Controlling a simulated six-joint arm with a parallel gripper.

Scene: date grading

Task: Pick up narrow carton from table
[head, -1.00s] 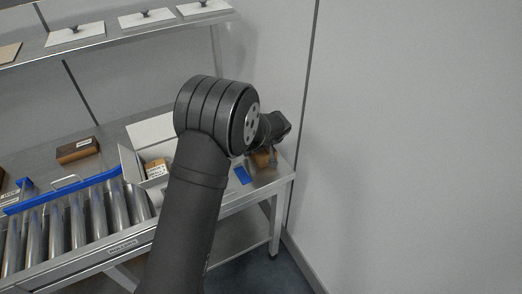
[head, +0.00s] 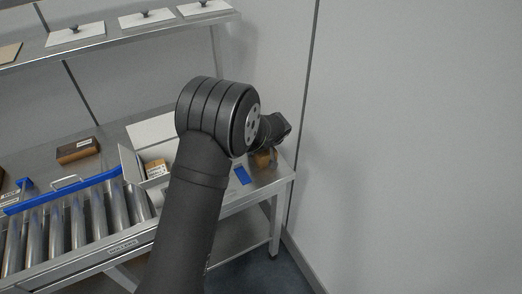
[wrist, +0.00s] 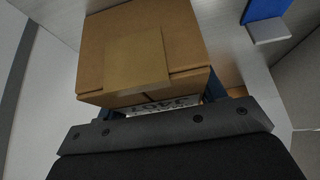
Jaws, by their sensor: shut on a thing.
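The narrow carton (wrist: 145,50) is a brown cardboard box with a paler tape strip and a printed label, partly hidden, at its near end. It fills the middle of the wrist view. My gripper (wrist: 160,100) is shut on it, with a dark blue finger at each side of its near end. In the head view the carton (head: 264,159) shows as a small brown patch at the right end of the steel table (head: 262,180), below my gripper (head: 266,148). My wrist hides much of it. I cannot tell whether it touches the table.
A blue item (head: 242,175) lies near the table's front edge. An open white box (head: 131,163) holds a small carton (head: 156,168). A brown box (head: 77,150) stands farther left, behind the roller conveyor (head: 85,219) and its blue rail (head: 75,187). A shelf (head: 110,38) hangs above. A wall is close on the right.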

